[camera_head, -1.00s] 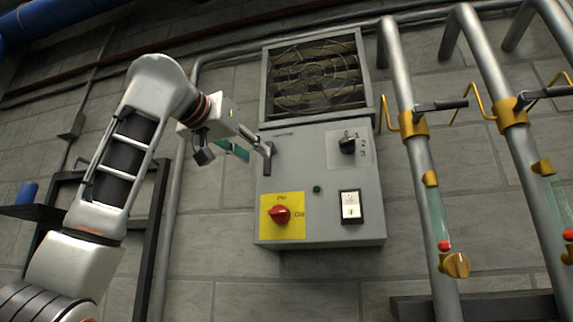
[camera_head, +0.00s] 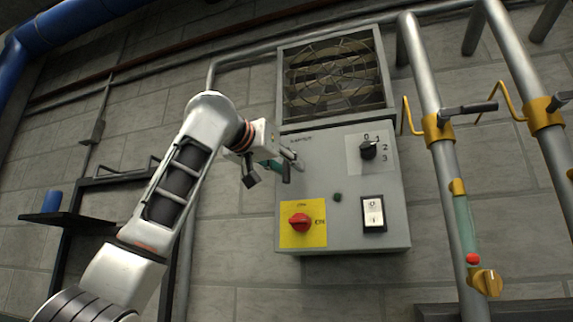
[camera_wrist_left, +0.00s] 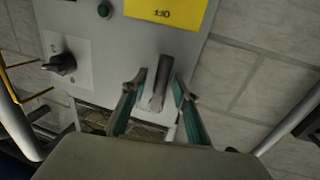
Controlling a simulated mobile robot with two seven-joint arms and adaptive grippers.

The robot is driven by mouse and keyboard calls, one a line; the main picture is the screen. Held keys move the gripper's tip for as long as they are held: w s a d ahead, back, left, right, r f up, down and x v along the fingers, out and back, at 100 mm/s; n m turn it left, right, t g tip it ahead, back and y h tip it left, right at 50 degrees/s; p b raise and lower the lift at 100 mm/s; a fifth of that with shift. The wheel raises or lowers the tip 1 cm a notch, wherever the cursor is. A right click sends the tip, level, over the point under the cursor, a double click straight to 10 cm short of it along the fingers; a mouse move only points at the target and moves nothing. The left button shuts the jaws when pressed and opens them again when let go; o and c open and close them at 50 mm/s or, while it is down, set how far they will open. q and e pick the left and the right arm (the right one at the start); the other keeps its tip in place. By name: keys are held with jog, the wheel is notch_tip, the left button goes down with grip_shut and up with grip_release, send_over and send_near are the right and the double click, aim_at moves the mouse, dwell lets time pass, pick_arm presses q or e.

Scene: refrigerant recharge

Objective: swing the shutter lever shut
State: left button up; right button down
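The shutter lever is a grey handle on the upper left of the grey control box (camera_head: 345,225), under the fan grille. In the head view my left gripper (camera_head: 288,165) is at the lever and partly hides it. In the left wrist view the lever (camera_wrist_left: 160,85) stands between the two teal-padded fingers of my left gripper (camera_wrist_left: 160,77). The fingers are open, one on each side of the lever, with a visible gap on both sides. My right gripper is not in view.
The box carries a red knob on a yellow plate (camera_head: 300,223), a black selector knob (camera_head: 368,149), a green button (camera_head: 337,197) and a white switch (camera_head: 373,212). The fan grille (camera_head: 336,75) shows tan slats. Pipes with yellow fittings (camera_head: 438,128) stand to the right.

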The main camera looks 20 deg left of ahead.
pick_arm(q)
grip_shut()
